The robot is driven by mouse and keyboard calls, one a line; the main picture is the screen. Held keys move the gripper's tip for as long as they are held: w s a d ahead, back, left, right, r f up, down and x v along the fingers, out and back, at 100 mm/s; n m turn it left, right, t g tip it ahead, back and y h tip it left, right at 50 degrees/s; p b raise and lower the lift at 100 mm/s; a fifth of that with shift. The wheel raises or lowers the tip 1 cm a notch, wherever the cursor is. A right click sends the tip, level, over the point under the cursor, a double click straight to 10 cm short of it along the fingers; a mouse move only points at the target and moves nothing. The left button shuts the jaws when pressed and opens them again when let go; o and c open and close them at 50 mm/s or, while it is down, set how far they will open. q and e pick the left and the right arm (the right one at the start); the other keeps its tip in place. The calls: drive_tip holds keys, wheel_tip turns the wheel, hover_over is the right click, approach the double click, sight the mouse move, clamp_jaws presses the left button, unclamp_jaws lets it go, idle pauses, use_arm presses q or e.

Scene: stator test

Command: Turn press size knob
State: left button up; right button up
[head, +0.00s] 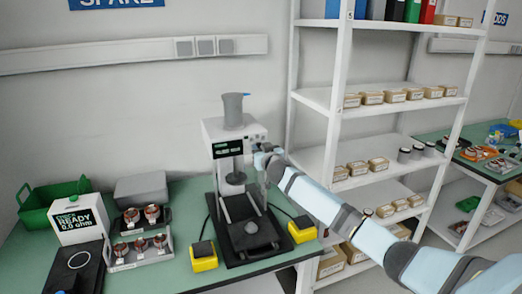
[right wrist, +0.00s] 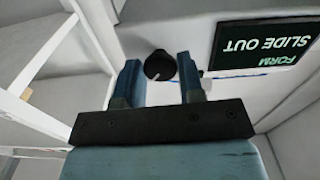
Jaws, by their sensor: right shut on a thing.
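The press (head: 212,130) stands upright on the green bench, with a grey top part and a dark display (head: 228,148) on its front. In the right wrist view the display (right wrist: 262,45) appears upside down and reads "FORM SLIDE OUT". The size knob (right wrist: 160,66), black and round with a light mark, sits on the press face between the fingers of my right gripper (right wrist: 158,60). My right gripper (head: 261,154) is at the right side of the press head and is shut on the knob. It hides the knob in the head view. My left gripper is not in view.
Two yellow boxes (head: 204,262) (head: 302,234) flank the press base. Left on the bench (head: 180,215) are a white tester (head: 80,222) reading "READY 0.0 ohm", trays of copper stators (head: 141,248) and a green bin (head: 50,198). A white shelf rack (head: 335,110) stands close right.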

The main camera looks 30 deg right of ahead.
drive_tip(key=n+p, duration=0.4)
drive_tip(key=n, duration=1.3)
drive_tip(key=shift+r, duration=0.1)
idle(0.6)
drive_tip(key=o, duration=0.9)
drive_tip(key=b+v, duration=0.1)
drive_tip(key=v, duration=1.2)
drive_tip(key=shift+s+b, duration=0.4)
drive_tip(key=shift+s, duration=0.05)
